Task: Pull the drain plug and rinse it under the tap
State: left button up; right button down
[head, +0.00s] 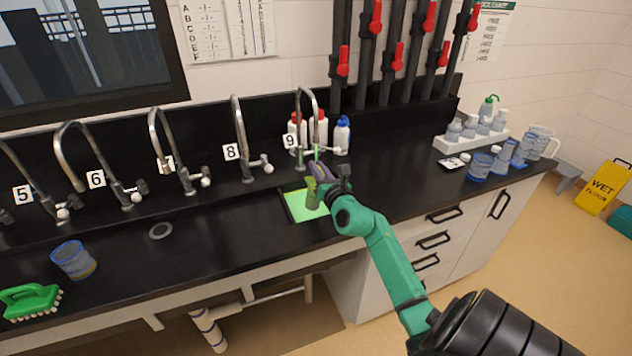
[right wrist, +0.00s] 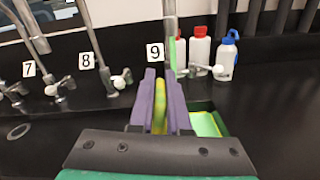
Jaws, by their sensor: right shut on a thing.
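My right gripper (head: 318,182) is over the small sink by the tap marked 9 (head: 308,95). It is shut on a yellow-green thing, which I take to be the drain plug (right wrist: 159,105); it shows between the purple fingers in the right wrist view. Its lower part also shows below the fingers in the head view (head: 311,193). A thin green streak (head: 315,153) hangs below the spout, just above the fingers; I cannot tell whether it touches the plug. The sink (head: 301,210) has a bright green inside. Its drain is hidden. My left gripper is not in view.
More taps, such as the one marked 8 (head: 241,125), line the back of the black counter (head: 215,215). Bottles (head: 342,137) stand behind tap 9. A beaker (head: 74,261) and a green brush (head: 30,300) are at left. The counter between sink and beaker is mostly clear.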

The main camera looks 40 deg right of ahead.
jog(key=w+d+f+b, duration=0.1)
jog(key=w+d+b, duration=0.3)
jog(key=d+b, duration=0.1)
jog(key=shift+w+f+b, duration=0.15)
jog(key=shift+w+b, duration=0.2)
jog(key=shift+d, duration=0.1)
jog(key=shift+s+d, duration=0.35)
jog(key=shift+s, duration=0.15)
